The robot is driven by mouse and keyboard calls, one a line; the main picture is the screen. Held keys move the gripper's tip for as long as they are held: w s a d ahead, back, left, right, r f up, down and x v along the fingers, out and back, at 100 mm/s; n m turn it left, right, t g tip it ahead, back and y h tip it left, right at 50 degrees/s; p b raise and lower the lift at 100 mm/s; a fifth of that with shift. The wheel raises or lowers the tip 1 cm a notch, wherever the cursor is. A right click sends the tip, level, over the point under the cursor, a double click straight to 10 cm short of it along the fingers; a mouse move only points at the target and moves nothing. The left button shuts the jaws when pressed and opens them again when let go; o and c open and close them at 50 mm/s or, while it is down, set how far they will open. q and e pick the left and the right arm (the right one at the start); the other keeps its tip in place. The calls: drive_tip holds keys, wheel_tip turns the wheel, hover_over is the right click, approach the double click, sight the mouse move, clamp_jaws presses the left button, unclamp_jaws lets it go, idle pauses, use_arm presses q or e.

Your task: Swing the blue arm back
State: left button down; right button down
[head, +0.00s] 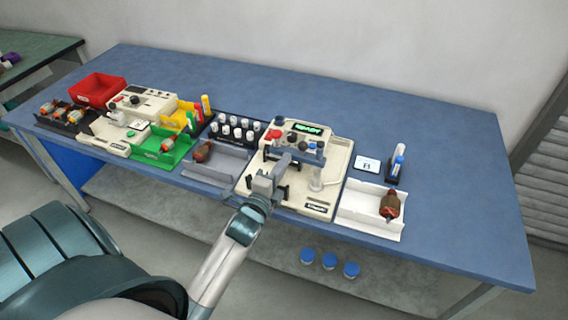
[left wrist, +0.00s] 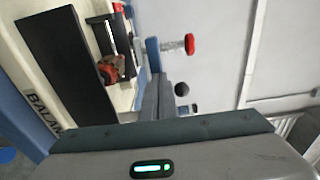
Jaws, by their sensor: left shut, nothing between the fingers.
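The cream winding machine (head: 245,182) stands on the blue bench with a lit green display. Its blue arm (head: 308,154) lies across the machine in front of the control panel. In the left wrist view a blue bar end (left wrist: 153,50) and a red knob (left wrist: 189,44) show just past my fingertips. My left gripper (head: 284,162) is shut and empty, over the machine close to the blue arm. It also shows in the left wrist view (left wrist: 157,85). I cannot tell whether the fingertips touch the arm. A copper-red armature (left wrist: 112,68) shows beside the fingers. My right gripper is out of view.
A white tray (head: 357,222) with an armature (head: 390,204) is right of the machine, near a card (head: 367,164) and bottles. A grey tray (head: 215,172), green bin (head: 165,151) and red bin (head: 97,89) stand to the left. The bench's back right is clear.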

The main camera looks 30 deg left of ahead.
sight(285, 150)
use_arm(q)
drive_tip(key=shift+w+a+r+m+h+p, duration=0.1)
drive_tip(key=shift+w+a+m+h+p, duration=0.2)
drive_tip(key=shift+w, duration=0.25)
drive_tip(key=shift+w+a+m+h+p, duration=0.1)
drive_tip(key=shift+w+a+h+p, duration=0.05)
drive_tip(key=shift+w+a+h, duration=0.35)
drive_tip(key=shift+w+a, duration=0.25)
drive_tip(key=shift+w, duration=0.8)
drive_tip(key=shift+a, duration=0.1)
drive_tip(key=shift+s, duration=0.1)
